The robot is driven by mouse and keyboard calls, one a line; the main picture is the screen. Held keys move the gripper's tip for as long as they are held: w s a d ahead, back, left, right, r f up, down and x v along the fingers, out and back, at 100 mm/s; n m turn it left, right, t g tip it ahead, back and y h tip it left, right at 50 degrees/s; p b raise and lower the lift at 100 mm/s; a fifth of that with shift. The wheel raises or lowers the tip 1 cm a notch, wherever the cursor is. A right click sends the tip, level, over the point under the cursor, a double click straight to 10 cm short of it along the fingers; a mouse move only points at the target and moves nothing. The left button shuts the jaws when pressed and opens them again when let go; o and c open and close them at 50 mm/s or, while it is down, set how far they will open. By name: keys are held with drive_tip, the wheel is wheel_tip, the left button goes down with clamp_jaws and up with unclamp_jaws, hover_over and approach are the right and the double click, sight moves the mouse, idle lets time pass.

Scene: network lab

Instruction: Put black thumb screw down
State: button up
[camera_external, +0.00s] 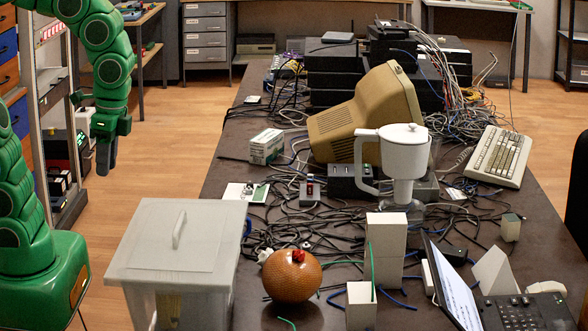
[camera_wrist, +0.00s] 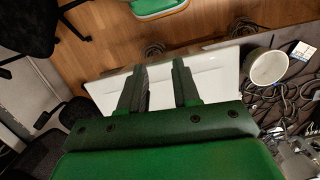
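My gripper (camera_external: 106,157) hangs over the floor to the left of the table, pointing down. In the wrist view its two dark fingers (camera_wrist: 158,76) stand apart, with a pale surface visible through the gap. I see nothing held between them. I cannot make out a black thumb screw in either view; it may be too small or hidden.
The dark table (camera_external: 225,150) carries many tangled cables, a beige monitor (camera_external: 365,115), a white pitcher (camera_external: 404,155) and an orange ball-like pot (camera_external: 291,277). A lidded grey box (camera_external: 178,240) stands at the front left. Wooden floor (camera_external: 165,150) is open beneath my gripper.

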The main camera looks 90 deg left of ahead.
drive_tip(key=s+d+f+n, duration=0.1)
drive_tip(key=s+f, duration=0.1)
drive_tip(key=s, duration=0.5)
drive_tip(key=shift+d, duration=0.35)
drive_tip(key=o, duration=0.4)
